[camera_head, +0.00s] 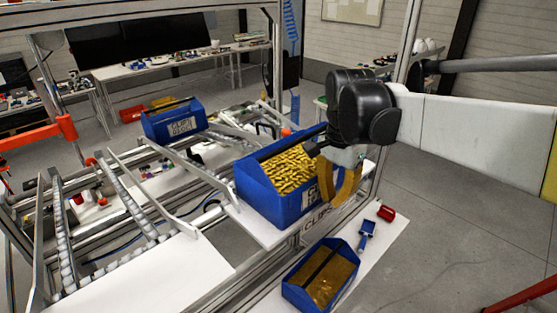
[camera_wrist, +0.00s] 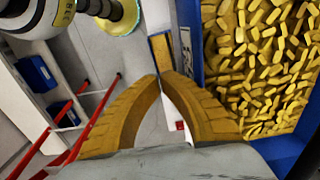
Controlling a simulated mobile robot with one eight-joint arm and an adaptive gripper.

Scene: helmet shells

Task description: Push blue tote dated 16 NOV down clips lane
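A blue tote (camera_head: 262,206) full of yellow clips sits at the front end of the rack, above a board marked CLIPS (camera_head: 317,221). A white label on its front is mostly hidden by my gripper; I cannot read its date. Another blue tote (camera_head: 165,131) with a white label sits farther back on the rack; its date is too small to read surely. My gripper (camera_head: 340,194) is at the near tote's front right. In the wrist view, its curved yellow fingers (camera_wrist: 162,76) meet at the tips, with nothing between them. The near tote's blue wall (camera_wrist: 188,28) is just right of them.
A third blue tote (camera_head: 293,289) with a shallow brown fill stands on the lower white shelf, beside a blue scoop (camera_head: 366,237) and a small red bin (camera_head: 386,213). Roller rails (camera_head: 130,197) and metal posts flank the lane. Open grey floor lies right.

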